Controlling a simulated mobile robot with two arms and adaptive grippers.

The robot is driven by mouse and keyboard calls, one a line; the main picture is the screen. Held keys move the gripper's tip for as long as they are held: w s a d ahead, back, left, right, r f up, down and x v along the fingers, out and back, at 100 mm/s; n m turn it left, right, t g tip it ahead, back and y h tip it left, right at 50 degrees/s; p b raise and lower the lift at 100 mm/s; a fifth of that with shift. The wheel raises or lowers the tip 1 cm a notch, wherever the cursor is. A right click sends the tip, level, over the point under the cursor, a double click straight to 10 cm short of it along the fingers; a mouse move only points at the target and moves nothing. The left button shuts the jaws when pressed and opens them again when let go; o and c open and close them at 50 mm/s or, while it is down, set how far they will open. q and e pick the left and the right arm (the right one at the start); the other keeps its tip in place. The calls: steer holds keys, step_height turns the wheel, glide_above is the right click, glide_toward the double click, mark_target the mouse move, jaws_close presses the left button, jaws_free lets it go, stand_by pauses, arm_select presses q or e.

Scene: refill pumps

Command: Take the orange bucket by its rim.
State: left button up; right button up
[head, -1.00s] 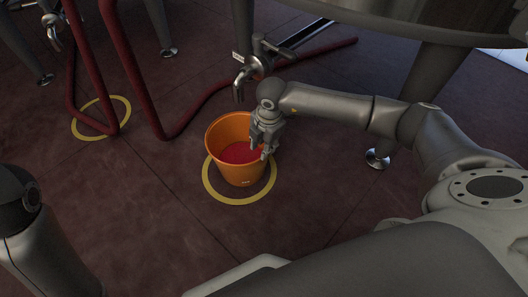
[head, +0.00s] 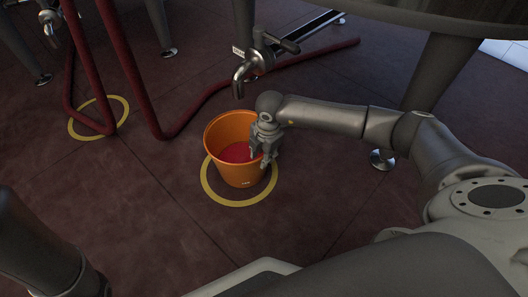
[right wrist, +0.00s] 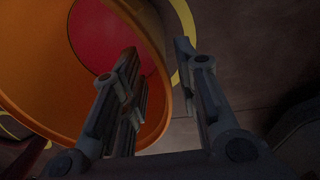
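The orange bucket (head: 228,168) stands upright on the floor inside a yellow ring (head: 207,190), with red liquid (head: 236,152) in it. My right gripper (head: 264,160) is at the bucket's right rim, pointing down. In the right wrist view the bucket (right wrist: 50,95) fills the left side. There the right gripper (right wrist: 165,60) is open, one finger in front of the bucket's inside and the other outside the rim. The rim runs between the fingers; I cannot tell whether either touches it. My left gripper is not in view; only part of my left arm shows.
A metal tap (head: 252,68) hangs above and behind the bucket. A dark red hose (head: 205,98) runs behind it on the floor. A tank leg foot (head: 383,159) stands to the right. The floor in front is clear.

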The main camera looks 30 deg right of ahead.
steer(key=shift+w+a+f+b, duration=0.15)
steer(key=shift+f+b, duration=0.45)
steer(key=shift+f, duration=0.5)
steer(key=shift+w+d+f+b, duration=0.15)
steer(key=shift+f+b, duration=0.4)
steer(key=shift+f, duration=0.5)
steer(key=shift+a, duration=0.1)
jaws_close()
